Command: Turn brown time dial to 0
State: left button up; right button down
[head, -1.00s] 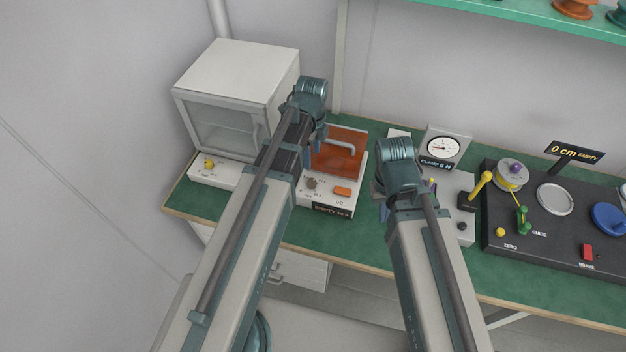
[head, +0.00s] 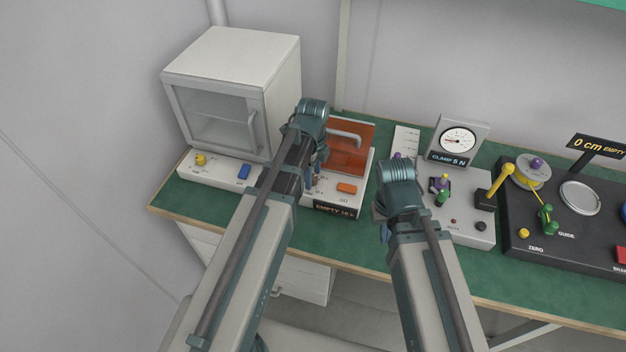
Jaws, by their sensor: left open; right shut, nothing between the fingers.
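The white unit (head: 330,202) with the orange lid (head: 352,150) stands on the green bench. Its front carries an orange button (head: 347,188) and a label reading EMPTY. The brown dial belongs to the left part of this front panel, where my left gripper and forearm now cover it. My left gripper (head: 316,172) is open, fingers pointing down over that spot. I cannot tell whether they touch the dial. My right gripper (head: 384,228) is shut and empty, near the bench front, left of the grey clamp unit (head: 466,230).
A white cabinet (head: 228,75) with a glass door, yellow knob (head: 200,159) and blue button (head: 244,172) stands at left. A gauge (head: 458,138) and a black console (head: 560,252) are at right. Bare green bench shows at the front left.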

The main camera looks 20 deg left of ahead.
pick_arm(q)
grip_shut()
dwell(0.4)
